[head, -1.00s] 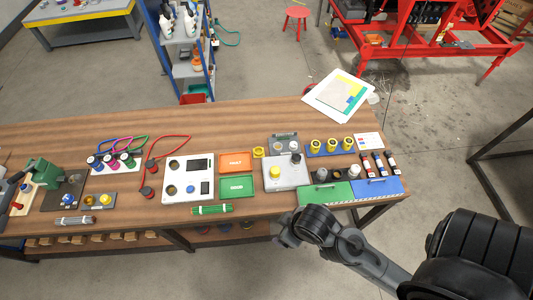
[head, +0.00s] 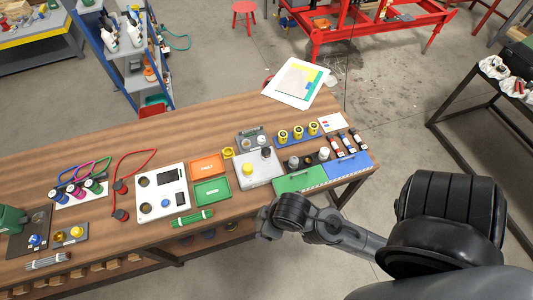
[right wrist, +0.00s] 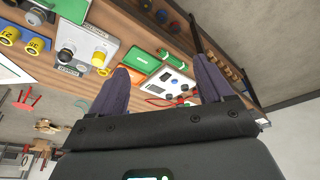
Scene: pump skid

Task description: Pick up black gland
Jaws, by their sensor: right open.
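A small black round piece (head: 266,153) sits on top of the grey box (head: 262,176), near a yellow piece (head: 248,168). Dark and grey cylinders (head: 293,162) stand to the right, behind the green panel; I cannot tell which dark piece is the black gland. My right gripper (head: 265,222) is at the table's front edge, below and in front of the box, apart from these pieces. In the right wrist view its jaws (right wrist: 158,82) are apart, with nothing between them. The box (right wrist: 92,30) also shows there. My left gripper is not in view.
Yellow cylinders (head: 298,132) stand in a blue holder behind the panels. A green panel (head: 300,179) and a blue panel (head: 348,167) lie at the right front. Orange (head: 207,166) and green (head: 212,191) trays lie left of the box. A green bundle (head: 192,218) lies at the front edge.

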